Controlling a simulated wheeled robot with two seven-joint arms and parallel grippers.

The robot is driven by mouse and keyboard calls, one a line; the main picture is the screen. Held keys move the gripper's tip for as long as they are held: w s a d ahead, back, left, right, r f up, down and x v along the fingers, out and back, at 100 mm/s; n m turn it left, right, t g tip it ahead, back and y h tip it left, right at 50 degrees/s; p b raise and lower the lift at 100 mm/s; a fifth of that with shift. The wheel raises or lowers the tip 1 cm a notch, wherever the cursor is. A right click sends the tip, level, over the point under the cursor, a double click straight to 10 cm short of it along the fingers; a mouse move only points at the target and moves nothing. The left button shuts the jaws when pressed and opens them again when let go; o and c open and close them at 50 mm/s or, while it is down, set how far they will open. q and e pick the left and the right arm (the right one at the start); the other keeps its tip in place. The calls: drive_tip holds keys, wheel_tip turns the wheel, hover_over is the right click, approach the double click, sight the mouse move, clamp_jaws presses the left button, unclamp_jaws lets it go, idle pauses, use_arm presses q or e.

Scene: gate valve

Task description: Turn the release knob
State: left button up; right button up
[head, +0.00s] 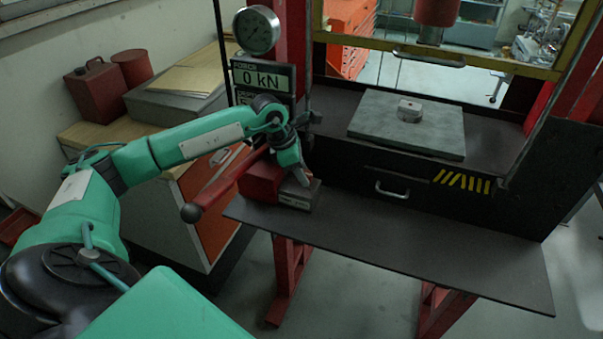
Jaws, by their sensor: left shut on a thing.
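The hand pump is a red block (261,182) with a grey front block (299,195), standing on the press's dark shelf. Its red lever (228,181) slopes down to the left and ends in a dark ball. My left gripper (302,180) points down at the top of the grey block, with its fingertips close together there. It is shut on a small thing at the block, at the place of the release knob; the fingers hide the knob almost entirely. My right gripper is not in view.
A display (263,78) reads 0 kN below a round gauge (256,30). A grey plate (407,125) with a small metal block (409,110) lies on the press bed. The dark shelf (420,255) is clear to the right. A wooden cabinet (175,215) stands left.

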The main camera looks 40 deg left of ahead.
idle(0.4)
use_arm(q)
drive_tip(key=o, duration=1)
drive_tip(key=shift+a+r, duration=0.1)
drive_tip(key=shift+r, duration=0.15)
drive_tip(key=b+v, duration=0.4)
drive_tip(key=v, duration=0.9)
drive_tip(key=shift+s+r, duration=0.1)
drive_tip(key=shift+s, duration=0.1)
